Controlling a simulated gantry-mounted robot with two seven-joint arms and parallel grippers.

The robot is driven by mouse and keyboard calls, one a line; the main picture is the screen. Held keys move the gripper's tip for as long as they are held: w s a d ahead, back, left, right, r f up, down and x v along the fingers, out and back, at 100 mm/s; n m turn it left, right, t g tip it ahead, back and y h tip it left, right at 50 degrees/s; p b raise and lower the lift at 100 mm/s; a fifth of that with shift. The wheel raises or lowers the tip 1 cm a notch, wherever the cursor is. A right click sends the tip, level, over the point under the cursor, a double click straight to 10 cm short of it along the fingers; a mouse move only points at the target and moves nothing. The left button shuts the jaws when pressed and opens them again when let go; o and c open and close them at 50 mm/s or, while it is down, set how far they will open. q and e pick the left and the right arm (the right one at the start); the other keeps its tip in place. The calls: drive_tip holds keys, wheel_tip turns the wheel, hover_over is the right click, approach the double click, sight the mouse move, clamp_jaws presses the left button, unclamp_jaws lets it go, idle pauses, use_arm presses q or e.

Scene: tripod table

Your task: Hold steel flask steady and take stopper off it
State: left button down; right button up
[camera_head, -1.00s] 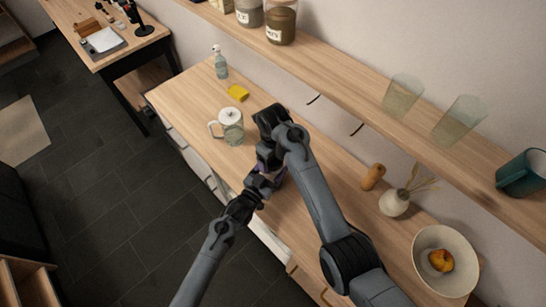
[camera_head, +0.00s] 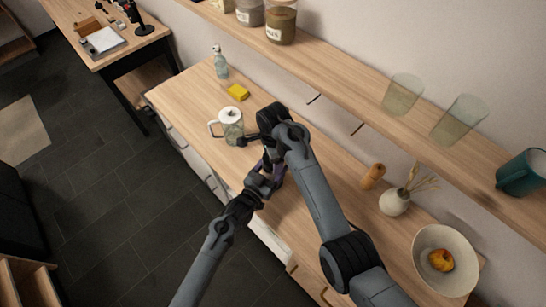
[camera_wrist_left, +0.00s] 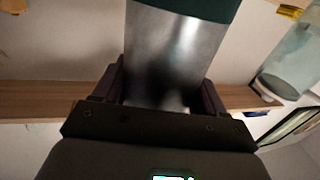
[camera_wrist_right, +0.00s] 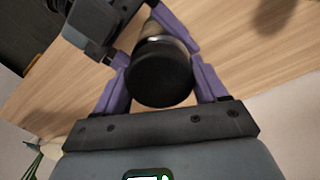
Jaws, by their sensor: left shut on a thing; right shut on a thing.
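The steel flask (camera_wrist_left: 175,50) fills the middle of the left wrist view, with brushed steel sides and a dark green band at the picture's top. My left gripper (camera_wrist_left: 162,88) is shut on its body. In the right wrist view the round black stopper (camera_wrist_right: 160,80) is seen end-on, with a strip of steel (camera_wrist_right: 158,38) behind it. My right gripper (camera_wrist_right: 160,62) has its purple fingers shut on the stopper. Whether the stopper still touches the flask cannot be told. In the head view both grippers meet over the counter's front edge, largely hiding the flask.
A glass pitcher (camera_head: 232,130) with a white lid stands close left of my right gripper. A pepper mill (camera_head: 373,176), vase (camera_head: 394,202) and bowl (camera_head: 443,285) stand right. A shelf runs above.

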drive_tip(key=n, duration=2)
drive_tip(key=shift+r, duration=0.1)
drive_tip(key=n, duration=1.2)
drive_tip(key=shift+r, duration=0.1)
drive_tip(key=n, duration=1.1)
drive_tip(key=shift+n, duration=0.4)
drive_tip(key=n, duration=1.5)
